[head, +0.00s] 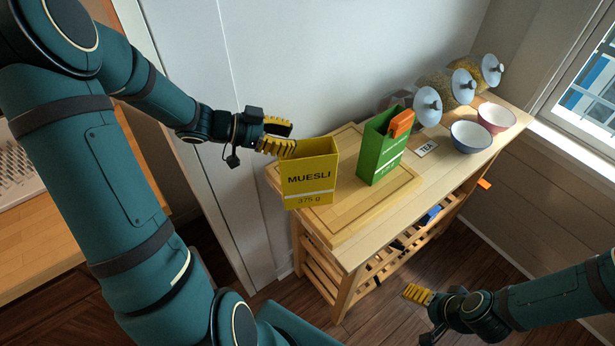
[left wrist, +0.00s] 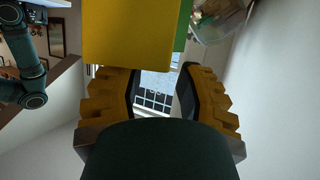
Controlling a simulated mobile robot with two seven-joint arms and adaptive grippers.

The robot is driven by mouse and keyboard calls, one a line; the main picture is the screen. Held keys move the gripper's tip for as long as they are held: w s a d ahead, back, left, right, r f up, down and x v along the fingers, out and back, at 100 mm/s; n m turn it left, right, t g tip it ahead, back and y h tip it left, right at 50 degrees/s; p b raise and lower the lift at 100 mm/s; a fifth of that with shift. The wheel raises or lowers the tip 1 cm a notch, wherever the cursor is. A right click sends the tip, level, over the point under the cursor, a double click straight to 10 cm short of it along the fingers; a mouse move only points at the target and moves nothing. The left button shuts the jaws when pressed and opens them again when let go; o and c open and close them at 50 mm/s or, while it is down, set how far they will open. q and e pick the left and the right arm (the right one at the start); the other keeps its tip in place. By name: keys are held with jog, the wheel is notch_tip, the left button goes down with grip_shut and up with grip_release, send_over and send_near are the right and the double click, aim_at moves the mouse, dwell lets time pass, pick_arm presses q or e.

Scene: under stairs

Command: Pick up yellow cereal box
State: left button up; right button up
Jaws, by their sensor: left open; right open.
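The yellow cereal box (head: 309,180), labelled MUESLI, stands at the left end of the wooden cart on a wooden board. In the left wrist view the yellow box (left wrist: 130,35) fills the top middle, just beyond the fingertips. My left gripper (head: 285,139) is open at the box's back left corner; in the wrist view its fingers (left wrist: 158,90) are spread with nothing between them. Whether a finger touches the box I cannot tell. My right gripper (head: 418,296) is over the floor at the lower right, away from the cart; its fingers are small in view.
A TEA card (head: 427,149), bowls (head: 472,136) and lidded jars (head: 428,106) stand further right. The wall is close behind.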

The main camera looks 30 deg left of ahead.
pick_arm(q)
jog(key=x, duration=0.3)
jog(key=shift+w+d+f, duration=0.15)
jog(key=shift+w+f, duration=0.05)
jog(key=shift+w, duration=0.05)
grip_shut()
